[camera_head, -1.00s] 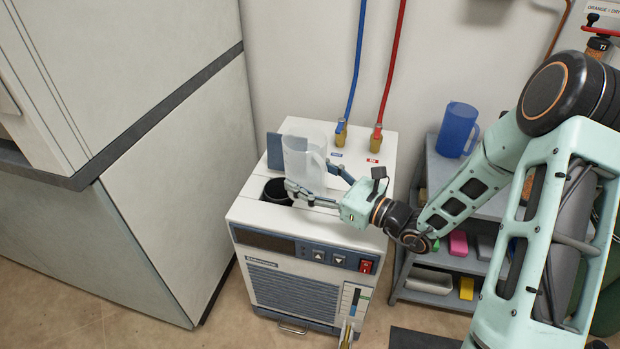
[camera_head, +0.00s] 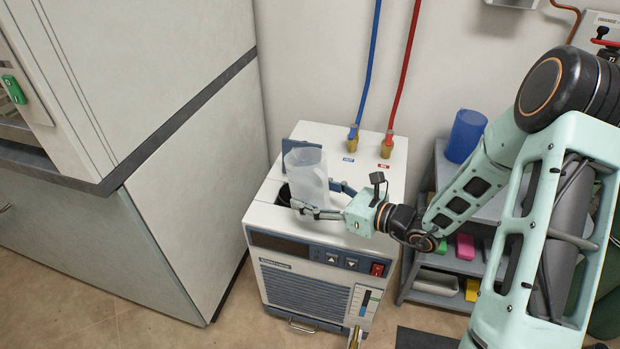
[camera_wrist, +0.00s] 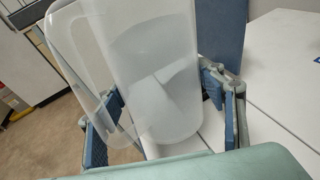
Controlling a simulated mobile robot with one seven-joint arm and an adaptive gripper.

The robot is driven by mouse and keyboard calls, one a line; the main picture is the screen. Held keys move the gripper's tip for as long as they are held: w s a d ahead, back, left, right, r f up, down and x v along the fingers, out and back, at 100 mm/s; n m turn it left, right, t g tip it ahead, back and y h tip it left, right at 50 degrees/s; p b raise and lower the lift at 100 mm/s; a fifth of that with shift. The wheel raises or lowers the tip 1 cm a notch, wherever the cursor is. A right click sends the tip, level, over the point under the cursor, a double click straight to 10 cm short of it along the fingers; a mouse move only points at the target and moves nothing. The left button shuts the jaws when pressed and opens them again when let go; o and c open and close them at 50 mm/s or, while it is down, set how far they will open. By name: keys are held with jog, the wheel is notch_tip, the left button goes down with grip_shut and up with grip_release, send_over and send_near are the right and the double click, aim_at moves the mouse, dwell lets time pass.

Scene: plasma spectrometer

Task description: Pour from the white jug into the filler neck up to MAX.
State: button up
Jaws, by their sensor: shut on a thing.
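The white translucent jug (camera_head: 308,178) is held above the front left of the chiller's top. It leans a little to the left and hides part of the dark round filler neck (camera_head: 284,195). My gripper (camera_head: 318,200) is shut on the jug, with one finger on each side of it. In the wrist view the jug (camera_wrist: 165,75) fills the middle, and a pale liquid surface seems to show through its wall. No stream of liquid is visible. The level gauge (camera_head: 364,303) is on the chiller's front; its MAX mark is too small to read.
A raised dark lid (camera_head: 297,137) stands behind the jug. Blue (camera_head: 368,70) and red (camera_head: 404,70) hoses join the chiller's back. A large pale cabinet (camera_head: 190,170) stands close on the left. A blue jug (camera_head: 465,135) sits on the shelf cart at right.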

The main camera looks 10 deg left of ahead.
aim_at(318, 193)
jog(key=shift+s+d+r+g+h+p, duration=0.2)
jog(key=shift+s+r+g+h+p, duration=0.25)
jog(key=shift+p, duration=1.05)
jog(key=shift+m, duration=0.3)
jog(key=shift+d+p, duration=0.1)
jog(key=shift+p, duration=0.25)
jog(key=shift+s+r+p, duration=0.1)
jog(key=shift+p, duration=0.45)
jog(key=shift+s+d+m+g+h+p, duration=0.3)
jog(key=shift+g+h+p, duration=0.25)
jog(key=shift+p, duration=0.9)
jog(key=shift+s+r+p, duration=0.1)
jog(key=shift+r+p, duration=0.05)
jog(key=shift+p, duration=0.3)
jog(key=shift+s+d+g+h+p, duration=0.2)
jog(key=shift+g+h+p, duration=0.35)
jog(key=shift+p, duration=0.9)
jog(key=shift+s+d+r+m+g+h+p, duration=0.1)
jog(key=shift+r+m+g+h+p, duration=0.25)
jog(key=shift+p, duration=1.45)
jog(key=shift+s+d+r+m+g+h+p, duration=0.15)
jog(key=shift+r+g+h+p, duration=0.35)
jog(key=shift+p, duration=1.35)
jog(key=shift+s+r+m+g+h+p, duration=0.1)
jog(key=shift+r+h+p, duration=0.35)
jog(key=shift+p, duration=1.35)
